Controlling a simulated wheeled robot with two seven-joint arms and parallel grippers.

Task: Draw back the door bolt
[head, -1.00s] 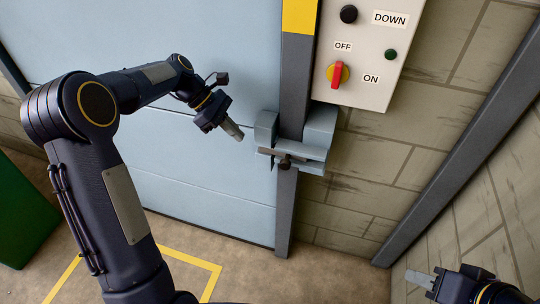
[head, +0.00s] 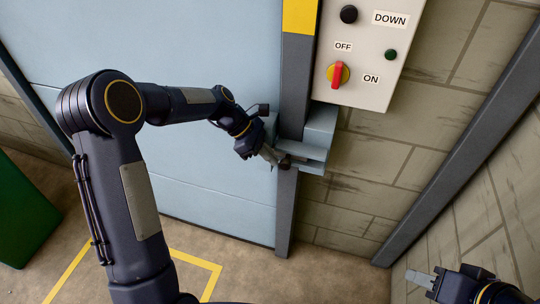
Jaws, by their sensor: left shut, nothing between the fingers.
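The blue door (head: 200,175) fills the left and middle. My right gripper (head: 414,277) is at the lower right, far from the bolt; its finger gap cannot be made out.
A control box (head: 360,50) with a red and yellow OFF/ON switch (head: 338,75) hangs above the bolt. A block wall (head: 385,165) stands right of the post (head: 286,210). A green object (head: 22,215) is at the far left. Yellow floor lines (head: 198,263) lie below.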

